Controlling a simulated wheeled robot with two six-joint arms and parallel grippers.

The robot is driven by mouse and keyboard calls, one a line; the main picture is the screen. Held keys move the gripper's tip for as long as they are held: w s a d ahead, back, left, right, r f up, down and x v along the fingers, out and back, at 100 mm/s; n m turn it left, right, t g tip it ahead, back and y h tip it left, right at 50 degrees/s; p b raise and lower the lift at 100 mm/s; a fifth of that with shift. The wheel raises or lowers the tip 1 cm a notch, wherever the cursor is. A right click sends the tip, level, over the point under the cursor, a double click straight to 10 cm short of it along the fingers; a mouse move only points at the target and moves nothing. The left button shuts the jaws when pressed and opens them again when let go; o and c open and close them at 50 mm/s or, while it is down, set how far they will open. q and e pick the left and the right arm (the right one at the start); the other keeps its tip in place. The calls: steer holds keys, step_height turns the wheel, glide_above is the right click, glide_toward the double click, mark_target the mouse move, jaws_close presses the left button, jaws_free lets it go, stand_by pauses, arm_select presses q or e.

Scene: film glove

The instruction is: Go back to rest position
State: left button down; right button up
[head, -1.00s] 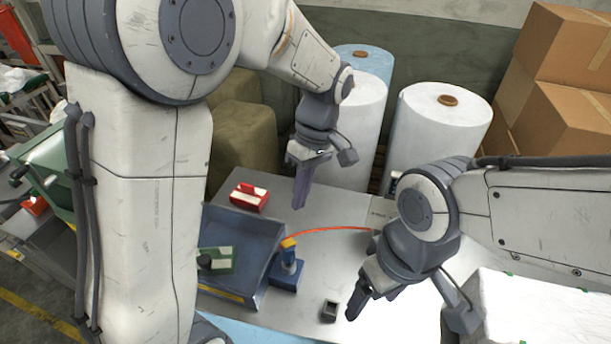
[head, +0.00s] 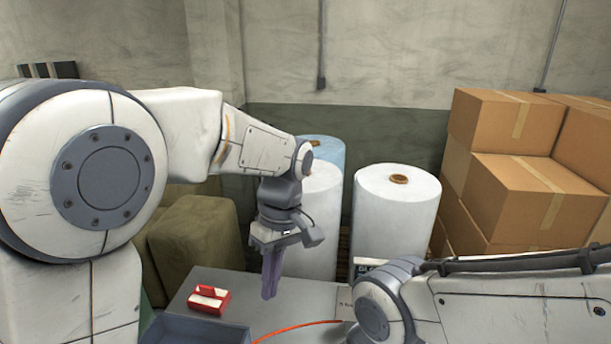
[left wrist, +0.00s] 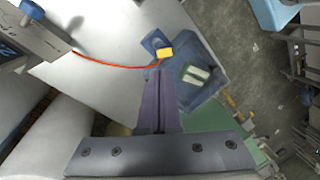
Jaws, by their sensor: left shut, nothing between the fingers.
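My left gripper (head: 268,296) hangs fingers-down in the head view, above the grey table (head: 262,302). Its fingers are together with nothing between them. My right arm comes in from the right in the head view, low in the picture. Its gripper is below the frame's edge and hidden.
A red block (head: 209,300) lies on the table near the blue tray (head: 200,332). A red cord (head: 300,328) crosses the table. White rolls (head: 396,215) and stacked cardboard boxes (head: 520,190) stand behind. Olive sacks (head: 195,240) stand at the left.

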arm_select(q)
steer(key=s+d+f+m+t+h+b, duration=0.1)
steer(key=s+f+m, duration=0.3)
steer(key=s+m, duration=0.4)
steer(key=s+d+f+m+t+h+b, duration=0.1)
steer(key=s+f+m, duration=0.3)
steer(key=s+m, duration=0.5)
steer(key=shift+s+d+h+b, duration=0.15)
steer(key=shift+d+h+b, duration=0.25)
steer(key=shift+d, duration=0.45)
arm_select(e)
step_height(320, 180, down, 3)
steer(key=shift+f, duration=0.15)
